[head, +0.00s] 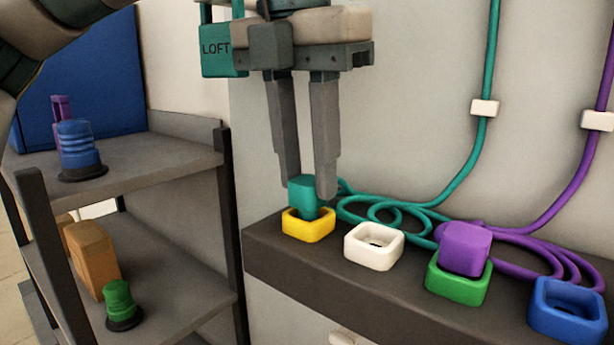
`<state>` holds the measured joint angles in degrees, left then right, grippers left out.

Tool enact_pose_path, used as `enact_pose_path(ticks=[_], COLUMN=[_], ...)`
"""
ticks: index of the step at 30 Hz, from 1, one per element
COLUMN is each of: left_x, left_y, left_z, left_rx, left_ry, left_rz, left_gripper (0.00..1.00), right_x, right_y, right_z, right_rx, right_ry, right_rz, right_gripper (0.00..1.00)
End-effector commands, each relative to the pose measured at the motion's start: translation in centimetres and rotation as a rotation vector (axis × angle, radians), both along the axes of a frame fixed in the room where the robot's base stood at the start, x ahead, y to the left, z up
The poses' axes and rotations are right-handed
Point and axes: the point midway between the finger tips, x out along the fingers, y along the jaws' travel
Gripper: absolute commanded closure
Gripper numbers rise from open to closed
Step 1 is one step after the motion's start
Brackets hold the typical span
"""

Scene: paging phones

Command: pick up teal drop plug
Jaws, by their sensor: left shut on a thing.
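The teal drop plug (303,193) stands in the yellow square socket (309,226) at the left end of the dark ledge. A teal cord runs from near it along the ledge and up the wall. My left gripper (309,190) reaches down from above, with its two grey fingers on either side of the plug's top, shut on it. The plug's lower end is hidden by the socket's rim, so I cannot tell how deep it sits. My right gripper is not in view.
To the right on the ledge (262,262) are an empty white socket (374,246), a purple plug (464,249) in a green socket (458,285) and an empty blue socket (568,310). Coiled cords lie behind. A shelf (165,160) with blue and green items stands left.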

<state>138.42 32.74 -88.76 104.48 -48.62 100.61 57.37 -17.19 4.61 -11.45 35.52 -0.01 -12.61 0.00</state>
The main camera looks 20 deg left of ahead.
Motion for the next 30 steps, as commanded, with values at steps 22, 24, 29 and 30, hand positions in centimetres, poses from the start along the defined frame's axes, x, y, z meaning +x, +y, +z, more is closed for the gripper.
enact_pose_path(ticks=[22, 24, 29, 30], left_x=[-0.7, -0.7, -0.8, -0.9], left_y=[-7.8, -8.8, -10.5, -10.9], left_z=[7.7, 8.4, 9.6, 9.8], left_rx=[0.002, 0.002, 0.002, 0.002], left_ry=[0.001, 0.001, 0.002, 0.001], left_rz=[-0.003, -0.002, 0.000, -0.002], left_gripper=[0.95, 0.95, 0.95, 0.95], right_x=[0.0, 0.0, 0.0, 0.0], right_y=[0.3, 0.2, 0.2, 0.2], right_z=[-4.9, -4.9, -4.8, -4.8], right_rx=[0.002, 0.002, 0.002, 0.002], right_ry=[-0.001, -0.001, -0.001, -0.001], right_rz=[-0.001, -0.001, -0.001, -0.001], right_gripper=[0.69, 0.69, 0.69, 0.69])
